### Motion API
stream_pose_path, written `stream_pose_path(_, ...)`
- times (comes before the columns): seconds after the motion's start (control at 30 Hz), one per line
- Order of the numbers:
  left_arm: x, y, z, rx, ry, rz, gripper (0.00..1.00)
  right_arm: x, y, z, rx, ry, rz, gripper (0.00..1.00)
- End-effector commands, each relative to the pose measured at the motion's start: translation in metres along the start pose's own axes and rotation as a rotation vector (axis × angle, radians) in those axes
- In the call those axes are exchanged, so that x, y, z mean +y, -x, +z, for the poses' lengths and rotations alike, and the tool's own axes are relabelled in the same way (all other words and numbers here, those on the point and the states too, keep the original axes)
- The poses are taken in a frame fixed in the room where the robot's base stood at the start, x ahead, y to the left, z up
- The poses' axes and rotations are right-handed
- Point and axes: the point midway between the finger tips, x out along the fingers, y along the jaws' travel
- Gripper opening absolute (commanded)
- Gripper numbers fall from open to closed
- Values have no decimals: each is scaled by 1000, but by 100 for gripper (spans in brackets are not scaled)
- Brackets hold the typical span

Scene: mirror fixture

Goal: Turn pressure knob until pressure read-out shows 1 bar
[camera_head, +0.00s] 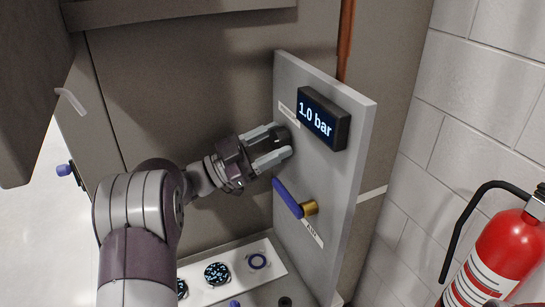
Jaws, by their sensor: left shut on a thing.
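The pressure read-out (322,118) is a black box on the upright grey panel (350,190) and shows 1.0 bar in bright digits. The dark pressure knob (285,136) is on the panel to the left of the read-out, partly hidden by my gripper. My left gripper (279,145) reaches in from the left with its fingers shut on the knob. A white label (288,114) sits above the knob; its text is too small to read. My right gripper is not in view.
A blue lever valve (289,200) on a brass fitting, labelled AIR, sits below the knob, close to my gripper. A white plate with round dials (217,273) lies below. A red fire extinguisher (500,255) stands at the right by the white block wall.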

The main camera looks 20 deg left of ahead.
Motion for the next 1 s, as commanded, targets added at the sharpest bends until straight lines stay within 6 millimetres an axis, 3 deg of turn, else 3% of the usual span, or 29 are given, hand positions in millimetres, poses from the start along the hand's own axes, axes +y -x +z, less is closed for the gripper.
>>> stream_pose_path(0.2, 0, 1, 2, -1, -57, 23, 24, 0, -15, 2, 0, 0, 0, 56)
stream_pose_path(0.67, -1, 0, 0, -1, -71, 29, 24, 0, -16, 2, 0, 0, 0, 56)
stream_pose_path(0.7, -1, 0, 0, -1, -71, 29, 61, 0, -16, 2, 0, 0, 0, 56)
stream_pose_path(0.77, -1, 0, 0, -1, -71, 29, 80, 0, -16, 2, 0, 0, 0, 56)
stream_pose_path(1.0, 0, 0, 0, -1, -70, 29, 80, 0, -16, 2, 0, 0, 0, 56)
